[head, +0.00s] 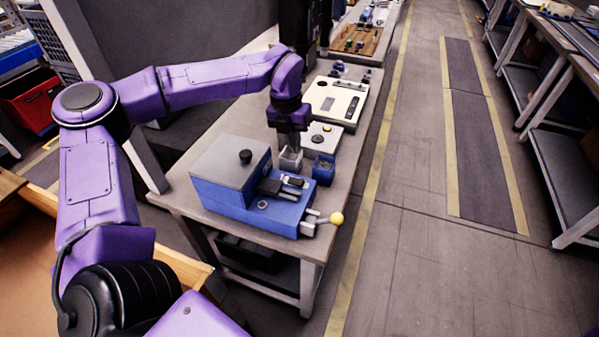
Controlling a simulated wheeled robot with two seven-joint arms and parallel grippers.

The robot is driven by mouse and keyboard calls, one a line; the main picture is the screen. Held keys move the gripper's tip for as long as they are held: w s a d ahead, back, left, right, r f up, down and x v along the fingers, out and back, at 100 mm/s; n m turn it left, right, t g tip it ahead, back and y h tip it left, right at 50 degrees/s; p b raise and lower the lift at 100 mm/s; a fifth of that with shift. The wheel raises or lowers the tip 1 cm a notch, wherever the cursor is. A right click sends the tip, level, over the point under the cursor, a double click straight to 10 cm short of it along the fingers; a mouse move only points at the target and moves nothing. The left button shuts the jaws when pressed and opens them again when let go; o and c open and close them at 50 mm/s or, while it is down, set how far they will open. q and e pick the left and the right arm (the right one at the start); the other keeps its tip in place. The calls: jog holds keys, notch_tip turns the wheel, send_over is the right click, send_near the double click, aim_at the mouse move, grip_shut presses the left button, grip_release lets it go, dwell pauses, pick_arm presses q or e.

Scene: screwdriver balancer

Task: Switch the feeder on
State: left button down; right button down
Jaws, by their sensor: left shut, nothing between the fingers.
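A blue machine with a grey top (228,160) and a black knob stands at the near end of the bench; a lever with a yellow ball (337,218) sticks out on its right. Behind it is a low pale unit (322,138) with a dark round part on top. I cannot tell for certain which one is the feeder, and no switch position can be read. My right gripper is out of view.
A small blue bin (323,170) stands right of the grey box. A larger cream unit (335,100) sits farther back on the bench (180,192). A dark upright structure rises behind. The floor aisle right of the bench is clear.

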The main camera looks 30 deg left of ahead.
aim_at(302, 182)
pick_arm(q)
jog(key=f+p, duration=0.1)
jog(key=f, duration=0.2)
jog(key=d+f, duration=0.1)
jog(key=f, duration=0.3)
jog(key=f+p, duration=0.1)
jog(key=f, duration=0.3)
jog(key=shift+w+d+p, duration=0.15)
jog(key=shift+w+p, duration=0.15)
jog(key=shift+p, duration=0.05)
jog(key=shift+d, duration=0.1)
